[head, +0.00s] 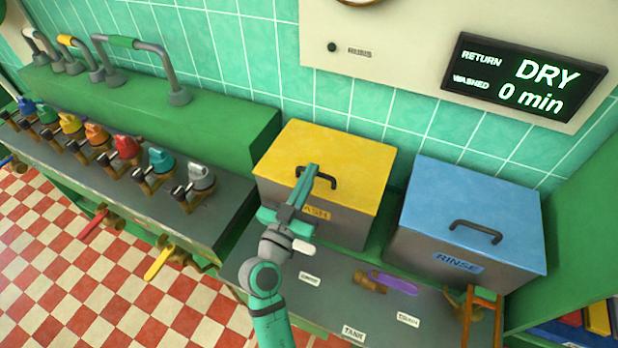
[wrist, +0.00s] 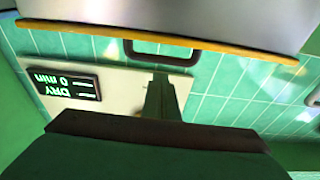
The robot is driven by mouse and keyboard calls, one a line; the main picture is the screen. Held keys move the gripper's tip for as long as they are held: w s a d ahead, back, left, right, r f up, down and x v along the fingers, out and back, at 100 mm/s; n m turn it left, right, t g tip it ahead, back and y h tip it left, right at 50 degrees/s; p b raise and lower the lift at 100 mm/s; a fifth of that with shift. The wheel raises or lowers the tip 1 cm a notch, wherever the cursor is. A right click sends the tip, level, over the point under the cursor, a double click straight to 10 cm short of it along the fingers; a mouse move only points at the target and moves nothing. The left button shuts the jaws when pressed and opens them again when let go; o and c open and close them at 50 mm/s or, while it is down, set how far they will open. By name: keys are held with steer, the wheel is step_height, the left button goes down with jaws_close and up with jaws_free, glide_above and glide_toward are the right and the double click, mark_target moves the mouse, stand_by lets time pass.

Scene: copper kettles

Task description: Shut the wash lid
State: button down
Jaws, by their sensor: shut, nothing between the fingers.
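The wash box (head: 325,218) is grey, with a yellow lid (head: 345,146) lying flat on top and no gap visible. The lid has a dark bar handle (head: 331,182) near its front edge. In the wrist view the lid's yellow edge (wrist: 220,49) and its handle (wrist: 190,60) show at the top. My gripper (head: 312,168) is shut and empty, its tip over the front part of the lid by the handle's left end. I cannot tell whether it touches the lid or handle. The gripper also shows in the wrist view (wrist: 160,80), pointing towards the handle.
A blue-lidded rinse box (head: 475,205) stands to the right, its lid down. A purple-handled valve (head: 392,284) is on the counter in front. Several coloured taps (head: 160,160) line the left bench. A display (head: 523,79) reads DRY, 0 min.

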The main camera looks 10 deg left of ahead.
steer(key=v, duration=0.9)
steer(key=shift+s+f, duration=0.3)
steer(key=shift+f, duration=0.2)
steer(key=s+d+f+n+g+y, duration=0.25)
steer(key=s+f, duration=0.25)
steer(key=f, duration=0.3)
steer(key=s+d+f+n+g+y, duration=0.1)
steer(key=s+f+n+y, duration=0.3)
steer(key=f, duration=0.4)
steer(key=s+d+r+m, duration=0.1)
steer(key=s+d, duration=0.1)
steer(key=s, duration=0.8)
steer(key=s+d+r+m, duration=0.1)
steer(key=s+d+m, duration=0.1)
steer(key=s, duration=0.8)
steer(key=shift+d+r, duration=0.2)
steer(key=shift+d, duration=0.25)
